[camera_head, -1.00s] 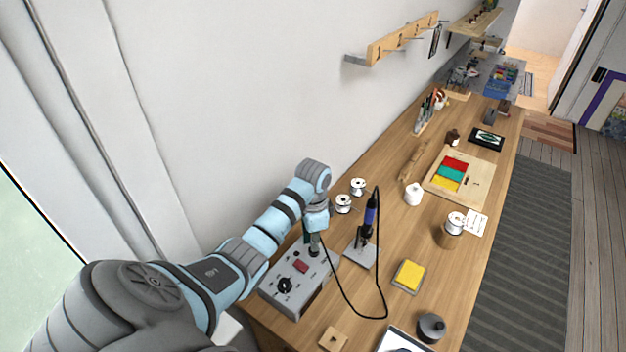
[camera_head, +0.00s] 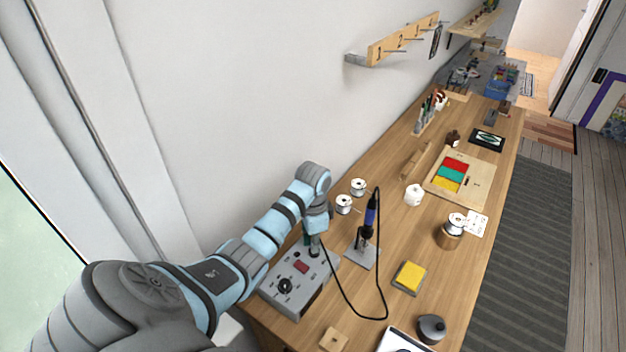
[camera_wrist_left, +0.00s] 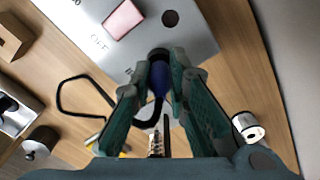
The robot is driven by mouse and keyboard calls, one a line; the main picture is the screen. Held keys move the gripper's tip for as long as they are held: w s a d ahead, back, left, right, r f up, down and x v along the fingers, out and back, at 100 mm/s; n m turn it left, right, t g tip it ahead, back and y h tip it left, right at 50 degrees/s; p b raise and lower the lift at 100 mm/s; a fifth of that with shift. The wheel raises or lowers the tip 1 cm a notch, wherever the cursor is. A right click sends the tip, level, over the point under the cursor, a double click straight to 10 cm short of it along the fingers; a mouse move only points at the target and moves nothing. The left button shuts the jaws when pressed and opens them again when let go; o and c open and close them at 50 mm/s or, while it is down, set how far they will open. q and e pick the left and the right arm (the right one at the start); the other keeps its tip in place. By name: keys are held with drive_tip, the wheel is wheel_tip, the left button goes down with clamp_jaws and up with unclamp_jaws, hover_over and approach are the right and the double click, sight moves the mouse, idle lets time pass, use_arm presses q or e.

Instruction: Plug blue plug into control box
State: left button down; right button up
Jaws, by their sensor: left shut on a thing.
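The grey control box (camera_head: 300,282) sits at the near left end of the bench, with a red switch (camera_head: 301,266) and a black knob (camera_head: 285,286) on top. My left gripper (camera_head: 312,240) is over the box's far end, pointing down. In the left wrist view, the green fingers of my left gripper (camera_wrist_left: 160,78) are shut on the blue plug (camera_wrist_left: 157,82). The plug's front end meets a dark round part at the edge of the control box (camera_wrist_left: 195,35); I cannot tell how deep it sits. A dark hole (camera_wrist_left: 170,18) lies beside the red switch. My right gripper is out of view.
Wire spools (camera_head: 344,204) stand behind, near the wall. A yellow sponge (camera_head: 409,277) lies to the right.

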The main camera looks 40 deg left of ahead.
use_arm(q)
drive_tip(key=shift+f, duration=0.25)
idle(0.5)
drive_tip(key=c, duration=1.5)
unclamp_jaws()
drive_tip(key=shift+o, duration=0.5)
drive_tip(key=o, duration=0.4)
drive_tip(key=shift+r, duration=3.5)
